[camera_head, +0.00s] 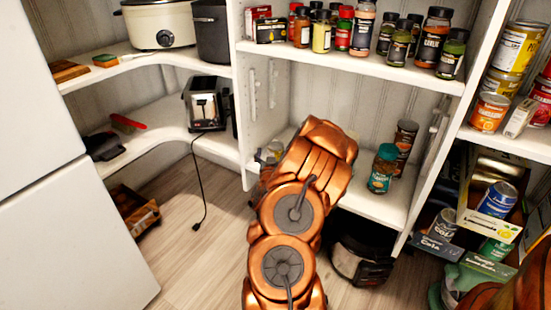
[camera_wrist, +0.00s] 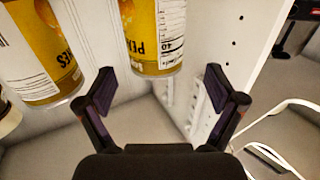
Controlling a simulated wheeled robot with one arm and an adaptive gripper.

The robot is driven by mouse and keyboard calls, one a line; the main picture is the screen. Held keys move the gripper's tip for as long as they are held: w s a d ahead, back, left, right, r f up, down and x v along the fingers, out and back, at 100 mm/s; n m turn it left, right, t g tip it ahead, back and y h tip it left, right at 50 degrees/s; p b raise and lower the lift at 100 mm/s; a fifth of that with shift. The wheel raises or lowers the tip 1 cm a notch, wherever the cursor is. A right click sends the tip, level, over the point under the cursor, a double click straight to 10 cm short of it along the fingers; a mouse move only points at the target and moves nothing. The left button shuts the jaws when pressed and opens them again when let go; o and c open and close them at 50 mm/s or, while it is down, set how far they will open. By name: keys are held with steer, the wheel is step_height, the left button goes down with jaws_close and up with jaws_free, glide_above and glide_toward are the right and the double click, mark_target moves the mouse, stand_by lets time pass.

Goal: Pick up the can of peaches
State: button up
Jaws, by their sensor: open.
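In the wrist view two yellow labelled cans show, with their print upside down. One can of peaches (camera_wrist: 155,35) is at the top middle, straight ahead of the gap between my fingers; part of its label reads like "PEA". The other yellow can (camera_wrist: 40,55) is at the upper left, outside my left-hand finger, with "CHES" partly legible. My gripper (camera_wrist: 158,75) is open, with nothing held between its fingers. In the head view my arm hides the gripper; a small pale can-like thing (camera_head: 272,151) shows beside the arm on the lower shelf.
A white upright panel (camera_wrist: 215,45) stands close on the right in the wrist view. In the head view, a teal-labelled jar (camera_head: 383,170) and a dark jar (camera_head: 404,140) stand right of my arm. Spice jars fill the shelf above. A toaster (camera_head: 205,105) is left of the divider.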

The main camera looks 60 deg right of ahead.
steer(key=shift+b+x, duration=0.65)
steer(key=shift+x, duration=1.5)
steer(key=shift+s+d+f, duration=0.1)
steer(key=shift+s+f, duration=0.05)
steer(key=c, duration=1.5)
steer(key=shift+c, duration=0.2)
